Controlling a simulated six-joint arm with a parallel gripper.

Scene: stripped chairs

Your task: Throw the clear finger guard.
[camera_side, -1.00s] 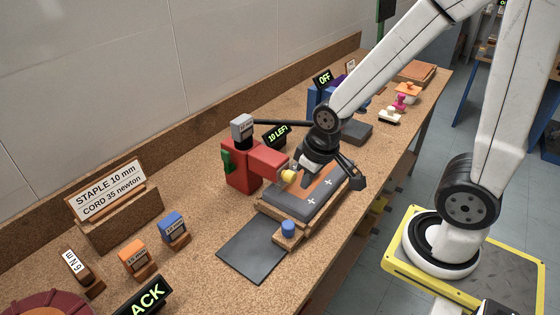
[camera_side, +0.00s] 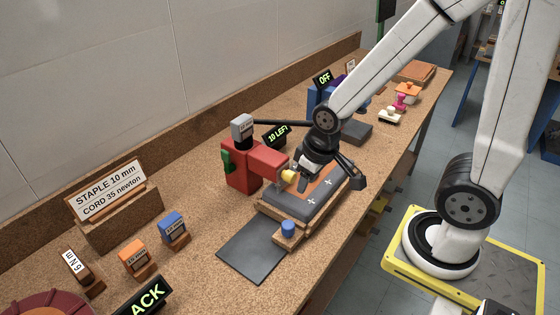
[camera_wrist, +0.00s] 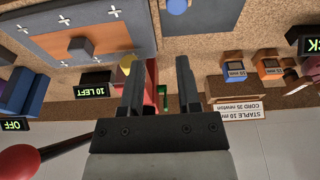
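The red stapler-like machine (camera_side: 240,165) stands on the bench, with a yellow tip (camera_side: 289,176) at the end of its red arm. I cannot make out the clear finger guard for certain; something faint and pale may be beside the yellow tip. My gripper (camera_side: 304,186) is just right of the tip, above the grey and orange board (camera_side: 318,205). In the wrist view, the fingers of my gripper (camera_wrist: 160,75) are apart and empty. The yellow tip (camera_wrist: 128,63) and the red arm (camera_wrist: 152,75) show beside and behind the left finger.
A blue knob (camera_side: 288,228) sits at the board's near corner, beside a dark mat (camera_side: 253,250). A sign "10 LEFT" (camera_side: 277,134) stands behind. Orange (camera_side: 134,259) and blue (camera_side: 173,230) staple blocks stand at left. A black lever (camera_side: 285,122) reaches from the machine towards my wrist.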

